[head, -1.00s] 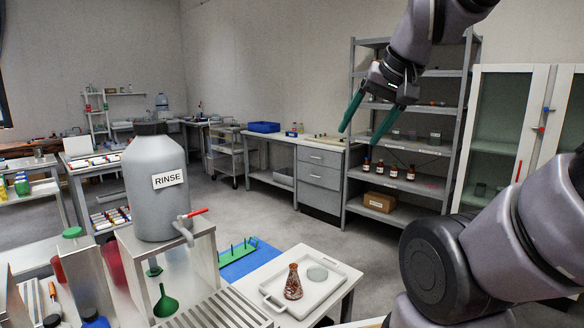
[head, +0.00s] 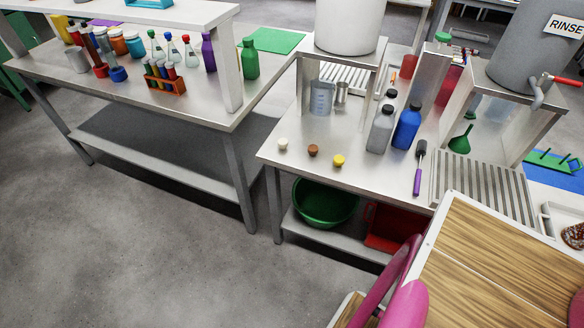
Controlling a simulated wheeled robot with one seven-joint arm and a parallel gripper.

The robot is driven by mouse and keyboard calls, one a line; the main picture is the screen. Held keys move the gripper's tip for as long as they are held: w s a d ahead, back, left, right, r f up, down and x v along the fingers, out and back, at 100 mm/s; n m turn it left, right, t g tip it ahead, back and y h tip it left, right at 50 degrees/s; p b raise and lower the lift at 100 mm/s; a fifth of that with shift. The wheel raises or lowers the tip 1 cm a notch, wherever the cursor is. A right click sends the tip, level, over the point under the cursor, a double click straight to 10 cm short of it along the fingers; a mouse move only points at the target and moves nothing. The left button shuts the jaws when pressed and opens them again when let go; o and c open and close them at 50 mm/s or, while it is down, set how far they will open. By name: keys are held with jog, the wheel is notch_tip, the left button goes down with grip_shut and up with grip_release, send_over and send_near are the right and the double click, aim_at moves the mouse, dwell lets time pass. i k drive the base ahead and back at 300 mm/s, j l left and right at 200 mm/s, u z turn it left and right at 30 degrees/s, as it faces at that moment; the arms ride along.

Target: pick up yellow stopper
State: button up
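The yellow stopper (head: 338,160) is small and stands on the steel table (head: 300,185) near its front edge. A brown stopper (head: 313,150) and a white stopper (head: 283,144) stand to its left in a loose row. My gripper is outside the current head view, so its fingers and its distance to the stopper cannot be seen.
A grey bottle (head: 380,130), a blue bottle (head: 407,127) and a purple-handled brush (head: 418,170) stand or lie right of the stoppers. A beaker (head: 321,97) is behind. A green basin (head: 325,202) sits on the lower shelf. Open floor lies left.

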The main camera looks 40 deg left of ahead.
aim_at(338, 161)
jog(key=u, duration=1.45)
jog(key=z, duration=2.15)
jog(key=u, duration=2.15)
